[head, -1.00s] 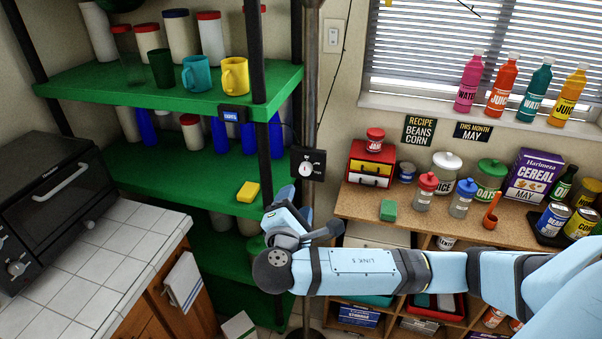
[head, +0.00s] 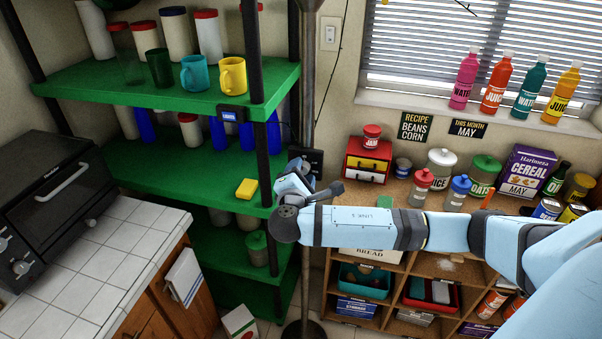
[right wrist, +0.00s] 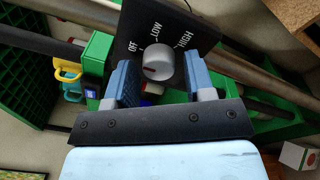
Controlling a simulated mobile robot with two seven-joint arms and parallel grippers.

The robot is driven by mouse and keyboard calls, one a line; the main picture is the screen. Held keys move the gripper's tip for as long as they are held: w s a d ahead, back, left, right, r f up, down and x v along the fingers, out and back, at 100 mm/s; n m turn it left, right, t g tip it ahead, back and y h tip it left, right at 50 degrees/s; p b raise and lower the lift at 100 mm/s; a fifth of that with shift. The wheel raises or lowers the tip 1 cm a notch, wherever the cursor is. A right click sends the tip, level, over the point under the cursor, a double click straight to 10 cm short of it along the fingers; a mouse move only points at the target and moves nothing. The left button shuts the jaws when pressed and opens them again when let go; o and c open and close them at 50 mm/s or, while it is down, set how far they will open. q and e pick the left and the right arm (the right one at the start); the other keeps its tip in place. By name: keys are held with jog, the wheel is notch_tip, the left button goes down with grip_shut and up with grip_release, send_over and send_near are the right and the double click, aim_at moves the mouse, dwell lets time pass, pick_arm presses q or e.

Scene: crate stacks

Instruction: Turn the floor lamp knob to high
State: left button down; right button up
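The floor lamp's pole (head: 308,90) rises beside the green shelf. Its black switch box (head: 315,157) is partly hidden behind my right gripper (head: 297,176). In the right wrist view, the box (right wrist: 128,33) carries the labels OFF, LOW and HIGH around a round grey knob (right wrist: 157,62). A red mark shows on the knob, toward its lower left; I cannot tell its setting surely. My right gripper (right wrist: 160,67) is open, with its blue fingers on either side of the knob and visible gaps. My left gripper is not in view.
The green shelf (head: 190,172) with its black posts stands close left of the pole and holds mugs, bottles and a yellow sponge (head: 246,189). A wooden cubby unit (head: 425,268) with jars and cans lies right, under my right arm. A tiled counter (head: 85,270) is front left.

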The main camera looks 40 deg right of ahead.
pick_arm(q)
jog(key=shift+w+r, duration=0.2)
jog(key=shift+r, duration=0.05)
pick_arm(e)
jog(key=c, duration=0.7)
jog(key=shift+o, duration=0.2)
jog(key=m+h+b, duration=0.1)
jog(key=m+b, duration=1.1)
jog(key=b, duration=0.2)
jog(key=m+g+h+b, duration=0.1)
jog(key=m+b, duration=1.1)
jog(key=b, duration=0.1)
jog(key=shift+m+b, duration=0.3)
jog(key=shift+b, duration=0.1)
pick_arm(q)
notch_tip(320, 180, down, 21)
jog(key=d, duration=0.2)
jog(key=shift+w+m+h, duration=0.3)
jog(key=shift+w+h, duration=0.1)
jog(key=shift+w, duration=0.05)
pick_arm(e)
jog(key=shift+r+m, duration=0.1)
jog(key=shift+m, duration=0.2)
pick_arm(q)
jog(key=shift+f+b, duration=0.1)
jog(key=shift+b, duration=0.2)
pick_arm(e)
jog(key=shift+r, duration=0.1)
jog(key=o, duration=0.9)
